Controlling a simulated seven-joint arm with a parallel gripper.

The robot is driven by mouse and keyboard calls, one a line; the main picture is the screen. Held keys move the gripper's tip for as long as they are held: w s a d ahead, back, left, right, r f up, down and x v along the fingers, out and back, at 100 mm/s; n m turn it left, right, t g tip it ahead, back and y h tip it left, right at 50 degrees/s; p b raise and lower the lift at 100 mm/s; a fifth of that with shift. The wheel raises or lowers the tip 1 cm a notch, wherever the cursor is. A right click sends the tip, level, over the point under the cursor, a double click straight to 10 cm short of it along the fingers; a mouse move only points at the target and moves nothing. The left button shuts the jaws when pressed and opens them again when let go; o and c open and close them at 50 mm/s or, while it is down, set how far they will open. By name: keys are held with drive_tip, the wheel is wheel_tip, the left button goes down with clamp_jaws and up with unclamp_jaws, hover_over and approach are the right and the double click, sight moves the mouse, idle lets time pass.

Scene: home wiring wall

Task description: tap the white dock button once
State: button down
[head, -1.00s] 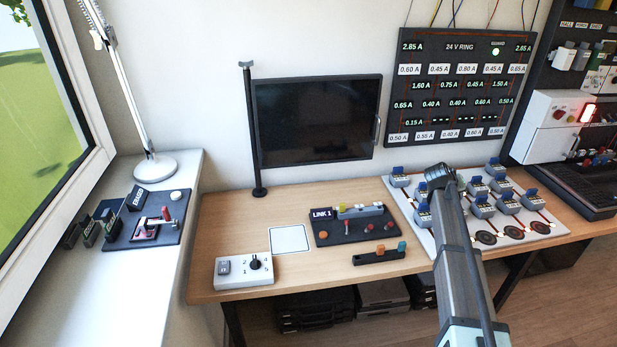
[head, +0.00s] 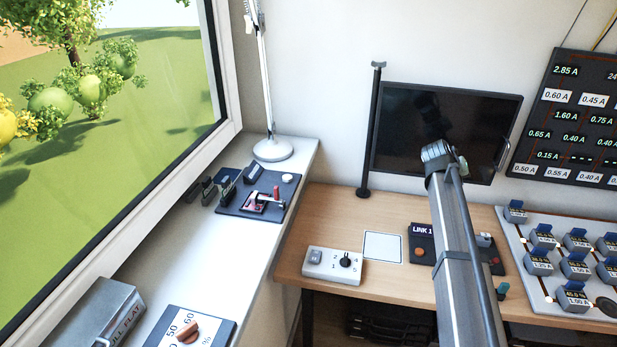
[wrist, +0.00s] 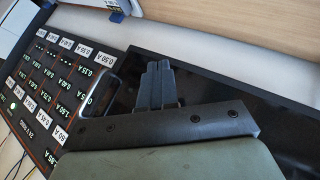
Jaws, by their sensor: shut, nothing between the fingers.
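The white dock button (head: 287,178) is a small round white cap at the back right corner of a dark board (head: 234,210) on the white windowsill. The board also carries a red-handled lever and dark upright pieces, one with a label too small to read here. My gripper (wrist: 157,84) shows in the wrist view with its dark fingers together and nothing between them, in front of the dark screen. In the head view my arm rises at right of centre, far to the right of the button, and I cannot make out the fingertips there.
A lamp base (head: 272,149) stands just behind the board. A dark post (head: 373,130) and a wall screen (head: 400,160) stand right of it. A white switch box (head: 322,268) sits on the wooden desk.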

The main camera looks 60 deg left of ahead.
drive_tip(key=s+a+r+n+y, duration=0.1)
drive_tip(key=s+a+r, duration=0.2)
drive_tip(key=s+a, duration=0.65)
drive_tip(key=s+a+r+n+y, duration=0.1)
drive_tip(key=s+a+r, duration=0.2)
drive_tip(key=s+a, duration=0.65)
wheel_tip(320, 180, up, 7)
drive_tip(key=n+g+y, duration=0.1)
drive_tip(key=n+y, duration=0.1)
drive_tip(key=n, duration=0.1)
hover_over(285, 178)
drive_tip(key=shift+f, duration=0.1)
drive_tip(key=shift+f, duration=0.1)
drive_tip(key=shift+f, duration=4.35)
drive_tip(key=shift+f, duration=0.4)
